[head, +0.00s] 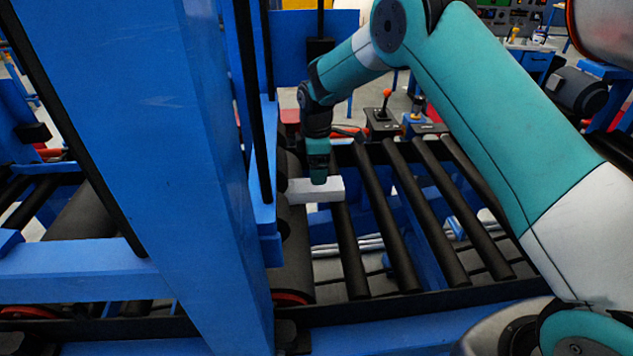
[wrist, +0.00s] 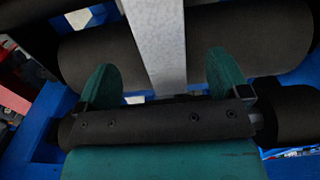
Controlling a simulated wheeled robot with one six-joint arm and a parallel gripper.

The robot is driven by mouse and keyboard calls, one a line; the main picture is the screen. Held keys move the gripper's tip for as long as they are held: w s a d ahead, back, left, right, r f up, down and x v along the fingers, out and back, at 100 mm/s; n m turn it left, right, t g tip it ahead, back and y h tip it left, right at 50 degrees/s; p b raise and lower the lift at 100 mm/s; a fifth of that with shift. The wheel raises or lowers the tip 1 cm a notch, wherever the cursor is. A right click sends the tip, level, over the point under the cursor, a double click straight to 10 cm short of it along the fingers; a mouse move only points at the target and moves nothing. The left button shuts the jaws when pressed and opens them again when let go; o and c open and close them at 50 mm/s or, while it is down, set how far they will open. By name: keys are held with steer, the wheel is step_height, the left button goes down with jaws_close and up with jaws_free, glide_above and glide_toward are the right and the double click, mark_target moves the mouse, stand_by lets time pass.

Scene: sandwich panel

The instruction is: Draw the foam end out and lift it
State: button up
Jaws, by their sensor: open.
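The foam end (head: 333,190) is a pale, squared bar that sticks out to the right from the blue frame, over the dark rollers. In the wrist view the foam (wrist: 155,35) runs down from the top edge, between my two teal fingers. My gripper (head: 318,178) points down right at the foam in the head view. In the wrist view my gripper (wrist: 164,72) is open, with a gap between the foam and each finger. The foam's other end is hidden behind the blue frame.
A tall blue frame (head: 190,170) stands close on the left of the foam. Dark conveyor rollers (head: 392,230) with open gaps lie to the right, bare of other objects. A joystick box (head: 382,122) stands beyond the conveyor.

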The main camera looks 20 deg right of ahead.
mark_target(317, 187)
step_height(317, 187, down, 7)
steer(key=shift+f+p, duration=0.15)
steer(key=shift+p, duration=0.65)
steer(key=c, duration=1)
